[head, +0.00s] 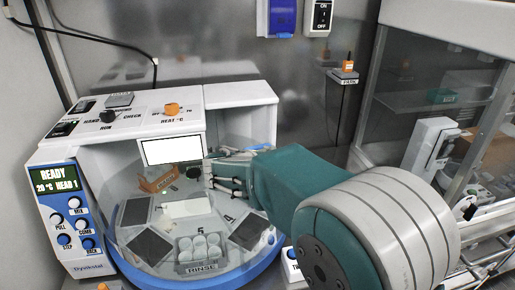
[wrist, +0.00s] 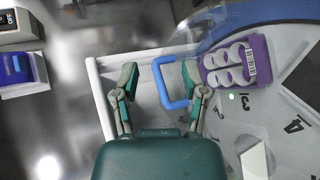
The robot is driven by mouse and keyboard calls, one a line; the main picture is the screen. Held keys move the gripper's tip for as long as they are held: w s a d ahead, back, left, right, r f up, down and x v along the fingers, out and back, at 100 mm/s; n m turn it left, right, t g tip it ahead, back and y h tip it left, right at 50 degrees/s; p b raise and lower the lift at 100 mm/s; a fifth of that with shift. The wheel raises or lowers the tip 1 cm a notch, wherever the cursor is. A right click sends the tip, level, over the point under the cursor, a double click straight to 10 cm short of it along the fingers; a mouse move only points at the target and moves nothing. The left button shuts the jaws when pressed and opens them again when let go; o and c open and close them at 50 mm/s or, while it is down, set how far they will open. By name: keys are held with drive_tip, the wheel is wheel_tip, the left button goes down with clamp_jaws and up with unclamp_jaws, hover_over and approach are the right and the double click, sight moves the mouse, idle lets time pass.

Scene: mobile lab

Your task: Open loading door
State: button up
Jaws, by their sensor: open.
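The white lab machine (head: 225,95) has a round turntable with a blue rim (head: 205,283) under what looks like a clear cover. A blue loop handle (wrist: 163,92) shows in the wrist view, beside the clear cover's edge; I take it as the loading door's handle. My gripper (head: 210,172) reaches in from the right in the head view. In the wrist view my gripper (wrist: 158,74) is open, with the blue handle between its fingers, nearer the right one. I cannot tell whether they touch.
A control panel (head: 65,215) reading READY is on the machine's left. A rinse rack (head: 198,250) and dark plates sit on the turntable. A purple rack (wrist: 262,62) is right of the handle in the wrist view. A glass-fronted cabinet (head: 430,80) stands at the right.

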sight(255, 148)
drive_tip(key=w+a+n+t, duration=0.1)
drive_tip(key=a, duration=0.2)
drive_tip(key=w+a+f+n, duration=0.1)
drive_tip(key=a, duration=0.1)
drive_tip(key=a+f+n+t, duration=0.1)
drive_tip(key=a, duration=0.2)
drive_tip(key=shift+w+a+f+t+y, duration=0.2)
drive_tip(key=shift+w+a+t+y, duration=0.1)
drive_tip(key=shift+w+a+y, duration=0.1)
drive_tip(key=shift+w+f, duration=0.1)
drive_tip(key=shift+w, duration=0.1)
drive_tip(key=x, duration=1)
drive_tip(key=shift+w+d, duration=0.3)
clamp_jaws()
